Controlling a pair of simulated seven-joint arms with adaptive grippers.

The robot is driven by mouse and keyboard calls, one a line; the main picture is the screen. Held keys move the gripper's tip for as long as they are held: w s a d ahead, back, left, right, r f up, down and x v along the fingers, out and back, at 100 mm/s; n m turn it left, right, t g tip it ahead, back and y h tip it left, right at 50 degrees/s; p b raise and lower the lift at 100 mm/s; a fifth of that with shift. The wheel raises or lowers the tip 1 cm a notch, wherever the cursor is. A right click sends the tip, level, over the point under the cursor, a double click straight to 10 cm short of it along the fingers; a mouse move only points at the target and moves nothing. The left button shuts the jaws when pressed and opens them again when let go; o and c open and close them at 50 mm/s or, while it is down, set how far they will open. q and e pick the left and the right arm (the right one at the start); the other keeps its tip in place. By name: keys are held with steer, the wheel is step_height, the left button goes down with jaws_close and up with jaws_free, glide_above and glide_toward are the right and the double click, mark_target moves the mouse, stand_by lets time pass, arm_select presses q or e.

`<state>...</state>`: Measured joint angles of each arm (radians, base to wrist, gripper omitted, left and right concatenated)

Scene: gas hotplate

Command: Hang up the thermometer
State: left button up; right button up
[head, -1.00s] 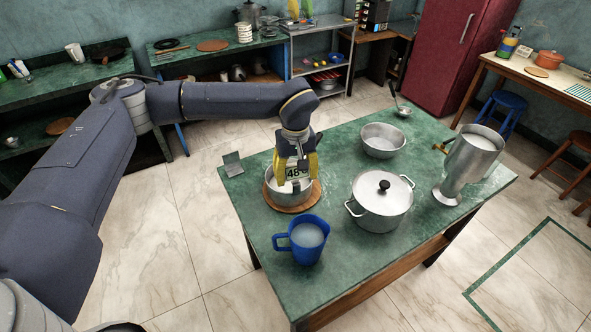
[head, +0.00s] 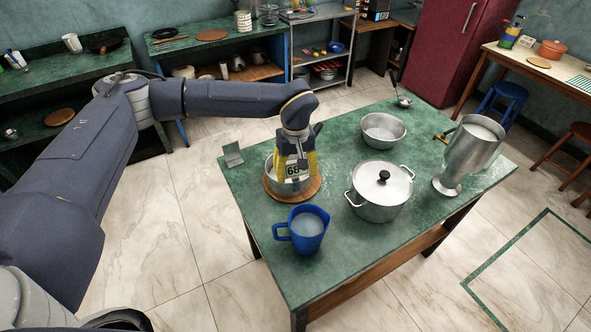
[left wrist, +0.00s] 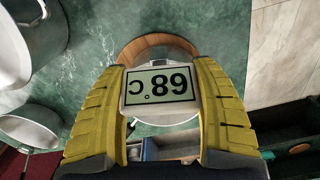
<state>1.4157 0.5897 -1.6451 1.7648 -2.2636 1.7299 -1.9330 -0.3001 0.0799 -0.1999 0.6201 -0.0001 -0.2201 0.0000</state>
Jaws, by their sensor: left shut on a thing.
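The thermometer is a small white box with a digital display (left wrist: 162,88). It reads 68 °C, upside down in the left wrist view, and also shows in the head view (head: 293,170). My left gripper (head: 295,172) is shut on it, with a yellow finger on each side. The gripper is over a small silver pot (head: 271,179), which stands on a round wooden board (head: 291,199). The thermometer's lower end is hidden, so I cannot tell how deep it reaches. A small grey bracket-like piece (head: 232,154) is at the table's left edge. My right gripper is out of view.
On the green table (head: 335,160), a blue mug (head: 306,232) stands in front of the pot. To the right are a lidded pot (head: 380,195), an open bowl (head: 383,131) and a tall metal pitcher (head: 468,155). A ladle (head: 403,99) lies at the back.

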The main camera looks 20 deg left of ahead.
arm_select(q)
steer(key=shift+f, duration=0.55)
stand_by(0.7)
steer(key=o, duration=1.3)
